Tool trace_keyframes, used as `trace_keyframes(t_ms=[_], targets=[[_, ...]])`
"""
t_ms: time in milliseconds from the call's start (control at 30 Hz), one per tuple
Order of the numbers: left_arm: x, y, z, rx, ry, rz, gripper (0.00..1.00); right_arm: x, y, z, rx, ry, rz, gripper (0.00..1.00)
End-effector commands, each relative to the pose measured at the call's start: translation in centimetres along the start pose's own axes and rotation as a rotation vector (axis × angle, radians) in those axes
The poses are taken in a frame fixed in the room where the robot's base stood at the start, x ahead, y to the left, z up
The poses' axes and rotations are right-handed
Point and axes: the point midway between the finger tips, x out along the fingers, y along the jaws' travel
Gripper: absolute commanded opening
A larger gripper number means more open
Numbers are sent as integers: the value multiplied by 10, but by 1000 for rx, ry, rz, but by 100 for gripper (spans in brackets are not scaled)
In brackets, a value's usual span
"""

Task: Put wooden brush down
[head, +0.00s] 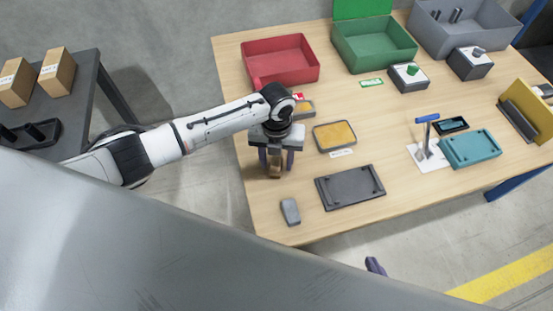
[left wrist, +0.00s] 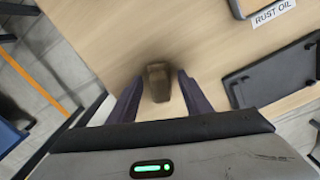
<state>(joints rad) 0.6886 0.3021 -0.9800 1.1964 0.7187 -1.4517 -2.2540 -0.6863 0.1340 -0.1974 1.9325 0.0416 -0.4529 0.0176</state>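The wooden brush (head: 275,171) is a small brown block near the left edge of the wooden table (head: 235,75). My left gripper (head: 276,163) is over it, pointing down, with one dark finger on each side. In the left wrist view, the brush (left wrist: 158,83) stands between the two spread fingers, with a visible gap at its right side and a narrow one at its left. It appears to rest on the table, with a dark shadow around it. Only a dark purple fingertip of my right gripper (head: 375,265) shows past the table's front edge.
A grey block (head: 290,211), a dark tray (head: 350,187) and a yellow-filled dish (head: 334,136) lie nearby. Red (head: 280,61), green (head: 373,45) and grey (head: 462,28) bins stand at the back. A blue-handled tool (head: 426,130) and teal box (head: 470,149) are right.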

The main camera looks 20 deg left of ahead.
Motion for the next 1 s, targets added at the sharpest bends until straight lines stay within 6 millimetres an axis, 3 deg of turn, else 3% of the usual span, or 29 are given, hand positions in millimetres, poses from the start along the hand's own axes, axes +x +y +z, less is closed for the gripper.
trace_keyframes(t_ms=[333,800,1000], targets=[[-12,0,1,0,-2,-2,45,-2,0,-2,2,-1,0,0],[-104,0,1,0,-2,-2,45,-8,3,-4,8,-4,6,0],[-122,0,1,0,-1,-1,45,-8,3,-5,9,-2,7,0]])
